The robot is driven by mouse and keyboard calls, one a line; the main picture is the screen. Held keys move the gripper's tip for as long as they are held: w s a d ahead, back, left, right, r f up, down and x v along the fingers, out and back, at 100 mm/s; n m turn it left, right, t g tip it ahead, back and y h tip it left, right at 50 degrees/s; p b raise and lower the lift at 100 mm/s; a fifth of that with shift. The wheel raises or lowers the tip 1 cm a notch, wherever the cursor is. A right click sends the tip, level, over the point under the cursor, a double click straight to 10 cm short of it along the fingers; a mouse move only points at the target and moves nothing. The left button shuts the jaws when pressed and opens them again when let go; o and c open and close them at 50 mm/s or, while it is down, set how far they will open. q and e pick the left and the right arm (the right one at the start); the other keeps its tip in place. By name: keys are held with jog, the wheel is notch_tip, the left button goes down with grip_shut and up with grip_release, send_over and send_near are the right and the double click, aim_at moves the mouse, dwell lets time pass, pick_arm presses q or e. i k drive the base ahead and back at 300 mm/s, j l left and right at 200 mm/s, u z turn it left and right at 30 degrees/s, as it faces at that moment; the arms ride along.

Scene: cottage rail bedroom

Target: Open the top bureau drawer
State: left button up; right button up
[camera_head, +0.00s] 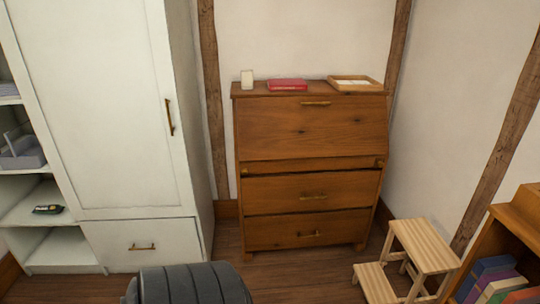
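The wooden bureau (250,180) stands against the back wall in the middle of the head view. Its slanted top flap (290,130) has a brass handle near its upper edge and is shut. Below the flap is a narrow strip with a small knob near each end. The upper of the two large drawers (275,190) is shut, with a brass handle (313,196) at its middle. The lower drawer (280,232) is also shut. Neither of my grippers is in view.
A white wardrobe (100,110) with open shelves stands at the left. A wooden step stool (425,245) is at the right front, beside a low bookcase (520,215) with books. A white object, red book (288,85) and tray (338,87) lie on the bureau. Floor before the bureau shows clear.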

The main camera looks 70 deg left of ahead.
aim_at(320, 190)
jog(key=u, duration=1.75)
jog(key=i, duration=0.3)
